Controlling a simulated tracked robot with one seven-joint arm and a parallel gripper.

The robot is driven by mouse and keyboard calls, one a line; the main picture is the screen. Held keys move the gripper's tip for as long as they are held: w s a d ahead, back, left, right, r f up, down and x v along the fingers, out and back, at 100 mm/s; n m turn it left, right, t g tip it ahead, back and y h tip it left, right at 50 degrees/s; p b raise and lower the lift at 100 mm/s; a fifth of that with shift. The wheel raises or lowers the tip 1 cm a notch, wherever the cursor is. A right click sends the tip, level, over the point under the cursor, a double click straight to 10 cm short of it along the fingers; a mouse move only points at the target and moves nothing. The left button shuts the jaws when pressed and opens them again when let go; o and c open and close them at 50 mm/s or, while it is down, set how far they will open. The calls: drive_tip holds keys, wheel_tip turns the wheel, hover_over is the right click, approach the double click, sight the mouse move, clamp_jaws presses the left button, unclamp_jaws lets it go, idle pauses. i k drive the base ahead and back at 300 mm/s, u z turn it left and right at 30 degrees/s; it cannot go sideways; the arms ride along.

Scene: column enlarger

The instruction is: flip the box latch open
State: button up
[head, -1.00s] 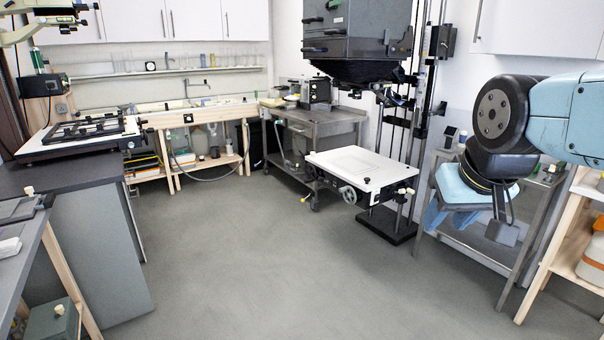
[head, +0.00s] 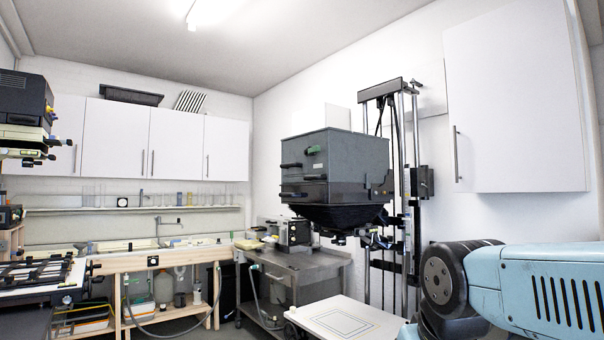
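The column enlarger stands right of centre in the head view. Its dark grey lamp box (head: 338,170) hangs on a tall metal column (head: 400,200), with black bellows (head: 338,216) below it. The box looks closed. The white baseboard (head: 340,322) lies below, cut off by the frame's bottom edge. My blue and black arm is at the lower right, apart from the box. My gripper is out of view.
A white wall cabinet (head: 515,105) hangs to the right of the column. A grey metal bench (head: 285,275) with equipment stands behind the enlarger. A wooden sink bench (head: 165,262) runs along the back wall. Another enlarger (head: 25,110) is at the left edge.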

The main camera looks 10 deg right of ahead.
sight(316, 148)
drive_tip(key=k, duration=1.3)
drive_tip(key=u, duration=0.4)
drive_tip(key=i, duration=0.8)
drive_tip(key=u, duration=0.55)
drive_tip(key=i, duration=2.05)
drive_tip(key=z, duration=1.1)
drive_tip(key=i, duration=0.7)
drive_tip(key=z, duration=0.5)
drive_tip(key=k, duration=0.15)
drive_tip(key=z, duration=0.1)
